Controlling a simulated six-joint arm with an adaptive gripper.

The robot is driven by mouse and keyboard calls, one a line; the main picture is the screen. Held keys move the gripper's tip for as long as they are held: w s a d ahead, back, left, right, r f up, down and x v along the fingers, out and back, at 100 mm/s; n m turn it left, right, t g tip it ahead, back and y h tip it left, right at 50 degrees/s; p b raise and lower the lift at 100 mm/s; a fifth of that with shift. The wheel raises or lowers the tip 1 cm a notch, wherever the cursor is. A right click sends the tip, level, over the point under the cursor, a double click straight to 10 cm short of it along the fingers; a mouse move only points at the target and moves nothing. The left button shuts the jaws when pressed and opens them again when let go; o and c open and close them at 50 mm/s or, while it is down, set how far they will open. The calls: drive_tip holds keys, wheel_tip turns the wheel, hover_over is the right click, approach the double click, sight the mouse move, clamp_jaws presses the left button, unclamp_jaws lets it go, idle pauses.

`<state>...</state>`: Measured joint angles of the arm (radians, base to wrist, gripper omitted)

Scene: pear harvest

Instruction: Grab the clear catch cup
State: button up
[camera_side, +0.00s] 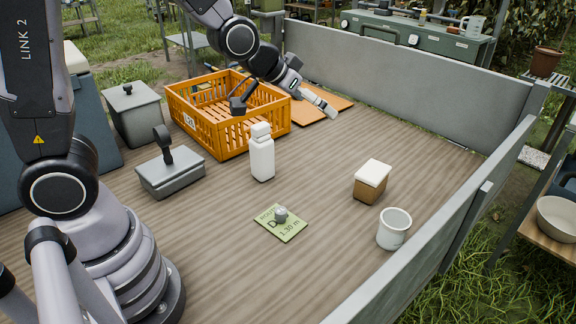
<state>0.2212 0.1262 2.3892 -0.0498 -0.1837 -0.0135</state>
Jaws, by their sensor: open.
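A pale, whitish cup (394,230) stands upright with its open top up on the right of the wooden table, near the low grey side wall. It is the only cup I see standing on the table; I cannot tell how clear its wall is. My gripper (322,102) is open, high at the back of the table beside the orange crate. It is well behind and left of the cup, with nothing seen in it. The exact spread of its fingers is hard to make out.
A brown box with a white lid (371,182) stands just behind the cup. A white bottle (262,158), a green card (293,229) with a small grey object and an orange crate (268,126) lie further left. Grey walls (430,95) edge the table. The front middle is clear.

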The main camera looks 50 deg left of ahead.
drive_tip(key=w+d+f+m+t+h, duration=0.1)
drive_tip(key=w+d+f, duration=0.2)
drive_tip(key=f, duration=0.3)
drive_tip(key=w+d+f+t, duration=0.1)
drive_tip(key=w+d+f, duration=0.25)
drive_tip(key=f, duration=0.25)
drive_tip(key=m+t+h, duration=0.1)
drive_tip(key=t+h, duration=0.1)
approach(406, 220)
drive_tip(key=x, duration=0.3)
drive_tip(key=shift+w+d+f, duration=0.2)
drive_tip(key=shift+d+f, duration=0.05)
drive_tip(key=shift+a+x, duration=0.1)
drive_tip(key=shift+x, duration=1.25)
drive_tip(key=shift+a+x, duration=0.15)
drive_tip(key=shift+x, duration=1.2)
drive_tip(key=shift+w, duration=0.1)
drive_tip(key=shift+c, duration=0.3)
drive_tip(key=c, duration=1)
